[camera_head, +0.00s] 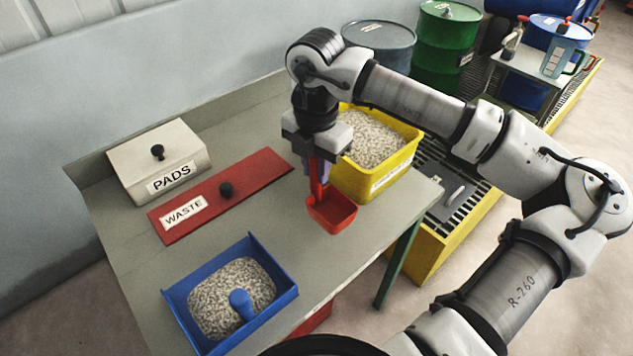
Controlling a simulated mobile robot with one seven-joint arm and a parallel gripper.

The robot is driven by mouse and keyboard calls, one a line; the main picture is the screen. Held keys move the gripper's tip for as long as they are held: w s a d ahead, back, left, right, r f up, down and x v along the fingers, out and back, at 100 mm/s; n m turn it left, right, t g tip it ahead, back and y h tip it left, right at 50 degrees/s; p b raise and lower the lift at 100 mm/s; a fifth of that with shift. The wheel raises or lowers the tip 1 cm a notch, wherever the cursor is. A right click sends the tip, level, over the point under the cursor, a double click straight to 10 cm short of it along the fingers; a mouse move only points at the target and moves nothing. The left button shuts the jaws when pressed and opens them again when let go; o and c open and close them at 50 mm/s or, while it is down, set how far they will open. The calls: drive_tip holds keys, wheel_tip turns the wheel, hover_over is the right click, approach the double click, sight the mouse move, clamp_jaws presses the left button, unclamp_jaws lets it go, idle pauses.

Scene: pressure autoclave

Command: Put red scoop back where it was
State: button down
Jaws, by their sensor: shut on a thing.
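The red scoop (332,211) hangs from my gripper (317,165), with its bowl low and its handle upright between the fingers. My gripper points down and is shut on the scoop's handle. The scoop is in front of the yellow bin (404,161), which holds pale granules, and it overlaps the bin's left front side in the view. I cannot tell whether the scoop touches the table (262,215) or hangs just above it.
A blue tray (284,262) of granules with a blue-handled tool stands at the front. A red WASTE lid (258,172) and a PADS box (125,160) lie at left. Drums (446,45) and a small stand with a jug (560,58) are behind. Table space right of the blue tray is clear.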

sight(316, 187)
wheel_tip(316, 187, down, 5)
drive_tip(key=shift+f+p, duration=0.2)
drive_tip(key=shift+p, duration=0.2)
drive_tip(key=shift+f+b, duration=0.25)
drive_tip(key=shift+b, duration=0.15)
drive_tip(key=c, duration=1.3)
unclamp_jaws()
drive_tip(key=shift+r, duration=0.1)
drive_tip(key=shift+r+p, duration=0.1)
drive_tip(key=shift+p, duration=0.2)
